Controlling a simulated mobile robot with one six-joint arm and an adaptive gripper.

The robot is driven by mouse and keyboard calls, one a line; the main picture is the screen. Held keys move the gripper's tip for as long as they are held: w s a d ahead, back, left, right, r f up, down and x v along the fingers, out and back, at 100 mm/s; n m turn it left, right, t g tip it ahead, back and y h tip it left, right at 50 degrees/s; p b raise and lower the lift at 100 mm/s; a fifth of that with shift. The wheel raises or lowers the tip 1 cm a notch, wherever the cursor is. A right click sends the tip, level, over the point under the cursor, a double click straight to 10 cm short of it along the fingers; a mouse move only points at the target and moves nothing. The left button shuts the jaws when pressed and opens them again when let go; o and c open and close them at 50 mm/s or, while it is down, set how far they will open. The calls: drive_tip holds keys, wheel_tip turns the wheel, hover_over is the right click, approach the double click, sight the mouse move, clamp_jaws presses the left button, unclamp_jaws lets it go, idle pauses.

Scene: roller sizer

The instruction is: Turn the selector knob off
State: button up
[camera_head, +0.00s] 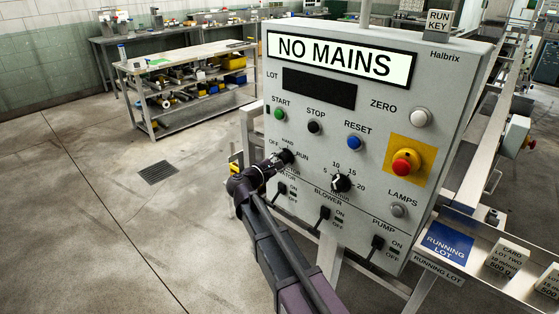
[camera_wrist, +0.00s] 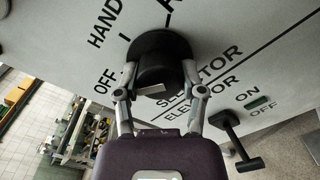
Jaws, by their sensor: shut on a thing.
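The black selector knob (camera_head: 287,155) sits on the grey control panel (camera_head: 436,85), with OFF, HAND and RUN printed around it. In the wrist view the knob (camera_wrist: 165,45) has a round base and a raised grip between my fingers. My gripper (camera_wrist: 159,76) is shut on this grip, one finger on each side. In the head view my gripper (camera_head: 277,162) reaches the knob from the lower left and partly hides it. I cannot tell which label the knob points to. The panel display (camera_head: 341,58) reads NO MAINS.
Below the knob are the elevator switch (camera_wrist: 240,150), the blower switch (camera_head: 323,217) and the pump switch (camera_head: 376,246). A dial (camera_head: 341,183) and a red emergency button (camera_head: 404,163) are to the right. Open floor lies left of the panel.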

drive_tip(key=shift+w+r+n, duration=0.1)
drive_tip(key=shift+w+n, duration=0.05)
drive_tip(key=shift+n, duration=0.25)
drive_tip(key=o, duration=1.1)
drive_tip(key=shift+o, duration=0.2)
drive_tip(key=shift+s, duration=0.2)
drive_tip(key=v, duration=1.1)
drive_tip(key=shift+s+a, duration=0.25)
drive_tip(key=shift+a, duration=0.05)
